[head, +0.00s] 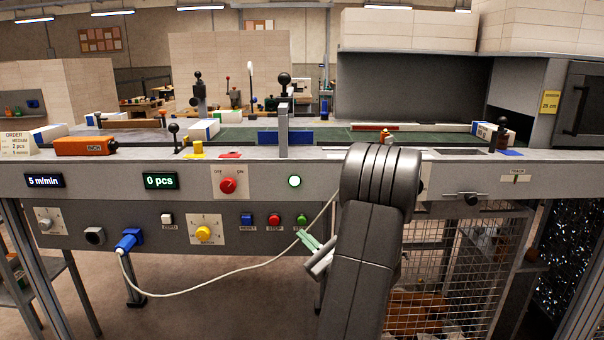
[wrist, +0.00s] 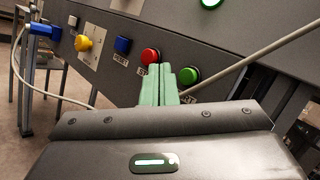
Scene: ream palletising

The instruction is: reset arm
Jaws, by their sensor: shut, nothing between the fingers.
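My gripper (head: 308,240) has pale green fingers and is in front of the lower control panel, near the red and green buttons. My arm rises in front of the bench and hides part of it. In the wrist view the fingers (wrist: 160,86) are together with nothing between them. They point towards the red button (wrist: 150,56) and the green button (wrist: 189,75); I cannot tell whether they touch the panel. In the head view the red button (head: 274,220) and the green button (head: 301,220) sit beside a blue button (head: 247,220).
A white cable (head: 230,286) hangs from a blue plug (head: 128,242) and rises past my gripper. A red knob (head: 228,185) and a yellow knob (head: 204,233) are on the panels. A wire mesh cage (head: 470,255) stands at right. Reams and a green belt (head: 240,135) are on top.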

